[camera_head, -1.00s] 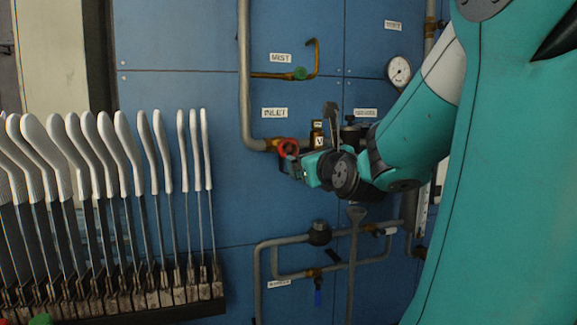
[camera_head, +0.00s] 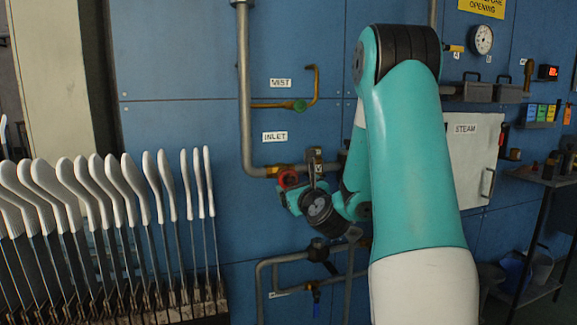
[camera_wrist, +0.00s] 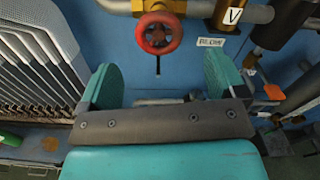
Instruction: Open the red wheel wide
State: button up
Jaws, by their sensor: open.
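The red wheel (camera_head: 288,178) is a small handwheel on the brass valve of the inlet pipe, beneath the INLET label. In the wrist view the red wheel (camera_wrist: 159,33) is ahead of my gripper, near the top middle. My gripper (camera_wrist: 160,85) is open, its two teal fingers spread with nothing between them. The wheel is beyond the fingertips and apart from them. In the head view my gripper (camera_head: 290,198) is just below the wheel, and the fingertips are partly hidden by the wrist.
A row of white sock forms (camera_head: 120,190) stands at the left. Lower pipes with a blue lever (camera_head: 316,303) run below my gripper. A white STEAM cabinet (camera_head: 480,160) and a shelf stand at the right.

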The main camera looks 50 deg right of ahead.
aim_at(289, 179)
jog(key=p+x, duration=0.1)
jog(key=x, duration=0.2)
jog(key=p+x, duration=0.2)
jog(key=x, duration=0.1)
jog(key=shift+w+r, duration=0.2)
jog(key=shift+w, duration=0.1)
jog(key=shift+w+d+f+p, duration=0.15)
jog(key=shift+w+d+p, duration=0.2)
jog(key=shift+w, duration=0.15)
jog(key=c, duration=0.9)
